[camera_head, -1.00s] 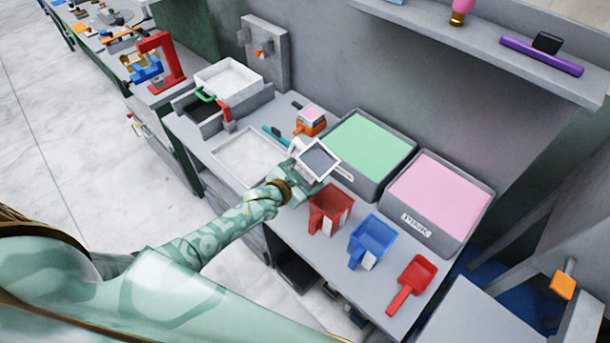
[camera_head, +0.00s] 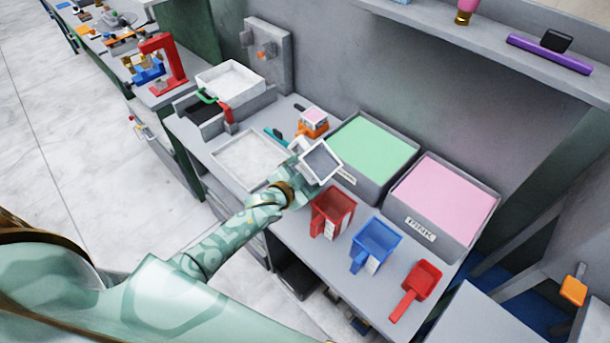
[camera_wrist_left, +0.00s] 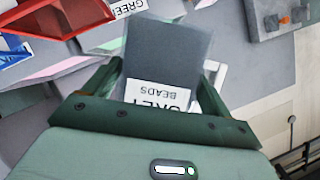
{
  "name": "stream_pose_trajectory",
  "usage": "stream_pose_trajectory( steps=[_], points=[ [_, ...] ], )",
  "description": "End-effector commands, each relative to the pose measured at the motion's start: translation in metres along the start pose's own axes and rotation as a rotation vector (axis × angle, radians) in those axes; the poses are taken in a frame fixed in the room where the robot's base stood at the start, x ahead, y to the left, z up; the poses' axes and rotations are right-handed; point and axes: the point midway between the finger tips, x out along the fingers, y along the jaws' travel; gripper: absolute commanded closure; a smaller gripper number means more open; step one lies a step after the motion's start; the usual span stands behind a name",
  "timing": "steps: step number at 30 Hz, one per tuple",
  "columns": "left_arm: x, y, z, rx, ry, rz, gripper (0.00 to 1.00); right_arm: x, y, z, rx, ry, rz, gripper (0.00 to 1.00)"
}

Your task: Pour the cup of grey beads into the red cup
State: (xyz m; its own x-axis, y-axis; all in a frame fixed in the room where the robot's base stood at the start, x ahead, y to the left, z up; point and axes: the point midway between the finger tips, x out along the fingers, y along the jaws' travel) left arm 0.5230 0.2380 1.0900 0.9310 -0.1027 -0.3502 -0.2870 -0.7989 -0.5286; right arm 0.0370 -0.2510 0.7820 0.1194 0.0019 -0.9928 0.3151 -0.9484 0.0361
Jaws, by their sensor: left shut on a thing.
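The cup of grey beads (camera_head: 321,163) is square with a pale rim, and grey shows inside it. It is held above the bench, up and left of the red cup and apart from it. My left gripper (camera_head: 300,172) is shut on this cup. In the left wrist view the cup's grey wall (camera_wrist_left: 168,55) and its "GREY BEADS" label show between the fingers. The red cup (camera_head: 332,212) stands upright on the bench with a handle and pale label. My right gripper is out of view.
A blue cup (camera_head: 376,243) and a red scoop (camera_head: 418,286) stand right of the red cup. Green (camera_head: 372,148) and pink (camera_head: 447,195) foam bins line the back. A white tray (camera_head: 248,160) lies left of the held cup. A shelf (camera_head: 480,35) overhangs behind.

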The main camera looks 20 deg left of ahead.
Motion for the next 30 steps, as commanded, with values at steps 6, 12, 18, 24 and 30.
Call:
stream_pose_trajectory(
  steps=[6, 12, 18, 24, 30],
  points=[
    [0.000, 0.000, 0.001, 0.033, 0.000, -0.013, 0.40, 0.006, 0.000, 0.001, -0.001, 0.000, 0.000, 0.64],
    [0.001, -0.001, 0.001, 0.063, -0.002, -0.026, 0.40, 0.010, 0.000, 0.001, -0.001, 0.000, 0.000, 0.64],
    [0.001, -0.001, 0.001, 0.090, -0.003, -0.038, 0.40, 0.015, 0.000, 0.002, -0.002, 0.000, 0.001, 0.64],
    [0.001, -0.001, 0.001, 0.116, -0.005, -0.048, 0.40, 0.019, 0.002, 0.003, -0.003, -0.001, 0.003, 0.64],
    [0.001, -0.001, 0.002, 0.142, -0.006, -0.058, 0.40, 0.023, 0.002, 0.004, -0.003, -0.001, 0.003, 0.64]
  ],
)
